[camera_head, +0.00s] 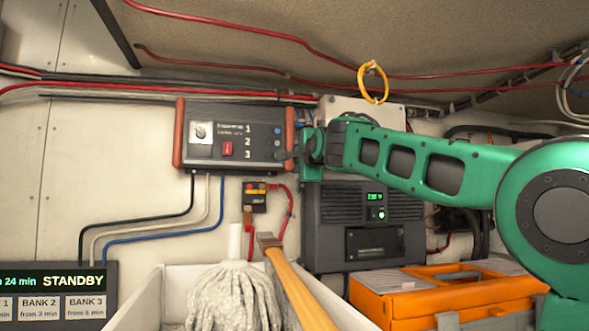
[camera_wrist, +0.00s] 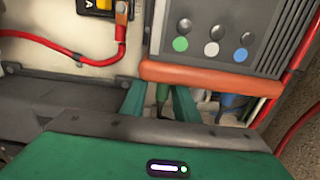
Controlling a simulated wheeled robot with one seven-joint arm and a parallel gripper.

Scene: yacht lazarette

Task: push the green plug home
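A dark panel box (camera_head: 240,137) with orange-red side bars hangs on the wall. In the wrist view, its face (camera_wrist: 225,30) shows a green, a white and a blue dot in a row, each by a round knob. My gripper (camera_wrist: 160,95) is at the box's right side in the head view, by the lowest dot. Its green fingers are apart. The head view hides the plug behind my gripper (camera_head: 296,153).
Blue and white cables lie beside my gripper at the box edge in the wrist view. A grey unit (camera_head: 360,225) is below my arm. A white bin with a mop (camera_head: 235,295) and an orange toolbox (camera_head: 440,295) stand in front. A yellow ring (camera_head: 373,83) hangs above.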

